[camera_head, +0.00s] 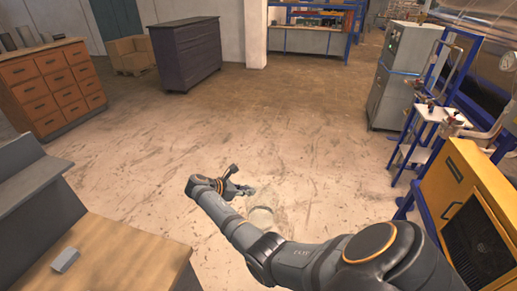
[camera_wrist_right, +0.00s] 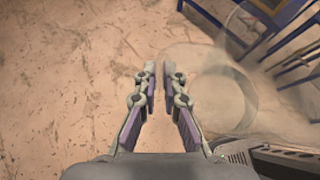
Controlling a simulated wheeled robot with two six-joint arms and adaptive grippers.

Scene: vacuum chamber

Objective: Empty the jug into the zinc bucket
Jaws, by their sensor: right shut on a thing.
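The clear, see-through jug (camera_head: 262,216) shows faintly against the pale floor in the head view, just below my right gripper (camera_head: 246,190). In the right wrist view, the jug (camera_wrist_right: 225,105) is a large transparent round outline to the right of the fingers. My right gripper (camera_wrist_right: 150,75) has its fingertips close together, shut on the jug at its side; the handle itself is too faint to make out. I cannot tell whether the jug holds anything. I cannot make out a zinc bucket in either view. My left gripper is out of view.
A wooden-topped bench (camera_head: 120,250) with a small grey block (camera_head: 65,260) stands at lower left. A yellow cabinet (camera_head: 470,210) and a blue-framed stand (camera_head: 425,135) are on the right. Drawers (camera_head: 60,85) and a dark cabinet (camera_head: 187,55) stand farther back. The middle floor is open.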

